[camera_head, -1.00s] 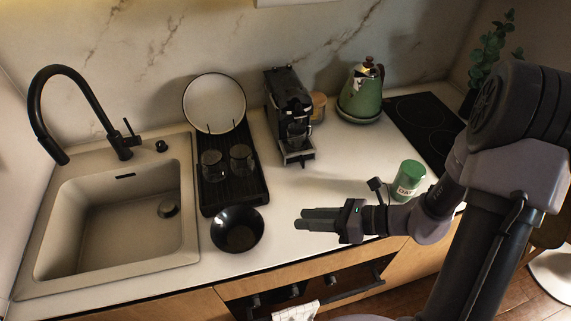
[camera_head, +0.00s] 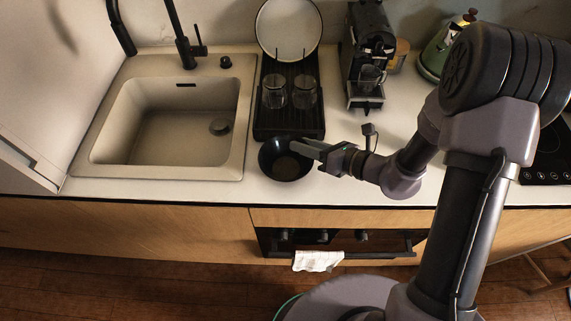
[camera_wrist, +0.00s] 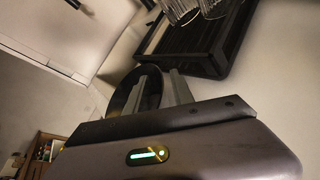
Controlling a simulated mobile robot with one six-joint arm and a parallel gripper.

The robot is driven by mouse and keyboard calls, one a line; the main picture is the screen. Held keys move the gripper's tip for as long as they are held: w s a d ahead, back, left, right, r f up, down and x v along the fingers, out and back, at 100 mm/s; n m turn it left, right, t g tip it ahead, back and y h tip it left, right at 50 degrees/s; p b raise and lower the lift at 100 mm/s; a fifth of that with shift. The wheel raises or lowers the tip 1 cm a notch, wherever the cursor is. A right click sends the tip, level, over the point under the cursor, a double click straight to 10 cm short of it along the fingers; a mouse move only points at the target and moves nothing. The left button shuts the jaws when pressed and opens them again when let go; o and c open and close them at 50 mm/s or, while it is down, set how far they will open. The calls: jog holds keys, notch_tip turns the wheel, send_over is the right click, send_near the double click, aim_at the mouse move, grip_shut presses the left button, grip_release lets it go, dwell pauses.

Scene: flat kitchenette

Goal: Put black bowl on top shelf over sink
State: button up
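The black bowl (camera_head: 279,163) stands upright on the counter in front of the drying rack, right of the sink (camera_head: 160,125). My gripper (camera_head: 302,148) reaches in from the right, with its fingertips over or at the bowl's right rim. In the wrist view the two fingers (camera_wrist: 160,76) stand apart with a gap between them, and the dark bowl (camera_wrist: 122,98) shows just behind and beside them. I cannot tell whether the fingers touch the rim. The top shelf over the sink is not in view.
A black drying rack (camera_head: 290,126) behind the bowl holds two glasses and a white plate (camera_head: 289,25). A coffee machine (camera_head: 369,50), green kettle (camera_head: 435,52) and black cooktop (camera_head: 548,160) are to the right. A black faucet (camera_head: 180,35) rises behind the sink. A towel (camera_head: 318,261) hangs below the counter.

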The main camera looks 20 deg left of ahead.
jog(key=shift+c, duration=0.9)
grip_shut()
dwell(0.5)
